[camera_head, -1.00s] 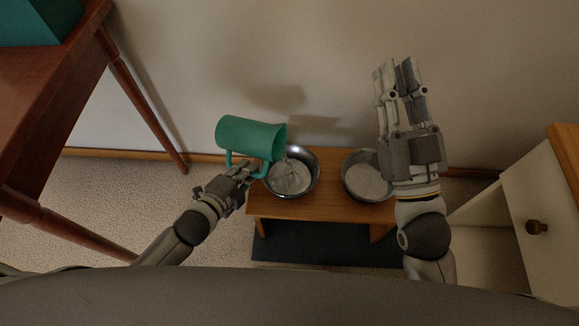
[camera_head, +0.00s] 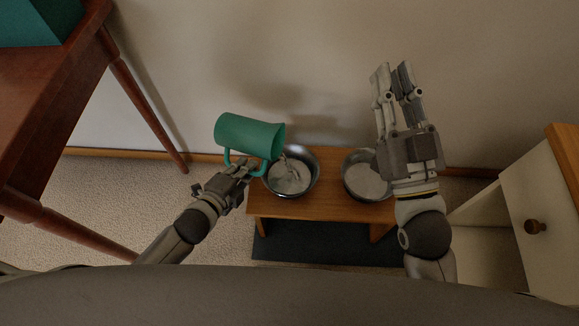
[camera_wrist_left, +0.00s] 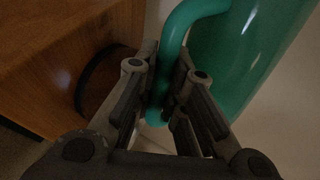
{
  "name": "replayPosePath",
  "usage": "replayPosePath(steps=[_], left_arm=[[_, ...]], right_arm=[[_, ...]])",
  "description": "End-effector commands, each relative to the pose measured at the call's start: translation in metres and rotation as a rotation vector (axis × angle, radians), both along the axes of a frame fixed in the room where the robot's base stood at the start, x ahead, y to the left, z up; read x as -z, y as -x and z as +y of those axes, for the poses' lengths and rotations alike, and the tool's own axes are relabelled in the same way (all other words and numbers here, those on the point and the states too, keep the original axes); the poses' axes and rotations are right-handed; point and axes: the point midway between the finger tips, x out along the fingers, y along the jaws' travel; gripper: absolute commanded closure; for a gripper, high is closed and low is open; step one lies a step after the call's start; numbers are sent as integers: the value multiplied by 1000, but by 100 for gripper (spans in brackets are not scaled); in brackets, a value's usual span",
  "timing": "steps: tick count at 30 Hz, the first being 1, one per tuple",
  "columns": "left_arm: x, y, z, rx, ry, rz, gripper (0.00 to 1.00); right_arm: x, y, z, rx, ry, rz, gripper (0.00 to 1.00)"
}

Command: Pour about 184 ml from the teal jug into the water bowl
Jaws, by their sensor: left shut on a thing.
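The teal jug (camera_head: 248,134) is tipped on its side, its mouth towards the right over the left metal bowl (camera_head: 312,181). A clear stream (camera_head: 288,163) runs from its mouth into that bowl, which has liquid in it. My left gripper (camera_head: 240,170) is shut on the jug's handle; in the left wrist view the handle (camera_wrist_left: 170,50) is between the fingers (camera_wrist_left: 158,95). A second metal bowl (camera_head: 348,185) stands to the right, also with pale contents. I cannot tell from looks which is the water bowl. My right gripper (camera_head: 393,75) is raised and empty, its fingers apart.
Both bowls stand on a low wooden stand (camera_head: 325,207) against the wall, with a dark mat (camera_head: 320,245) below. A red-brown wooden table (camera_head: 55,110) is at the left. A pale cabinet with a wooden knob (camera_head: 535,227) is at the right.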

Motion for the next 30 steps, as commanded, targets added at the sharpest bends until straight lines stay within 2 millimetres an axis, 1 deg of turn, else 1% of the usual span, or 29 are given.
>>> replayPosePath(steps=[30], left_arm=[[0, 0, 0, 0, -31, -21, 100]], right_arm=[[5, -2, 0, 2, 10, 37, 81]])
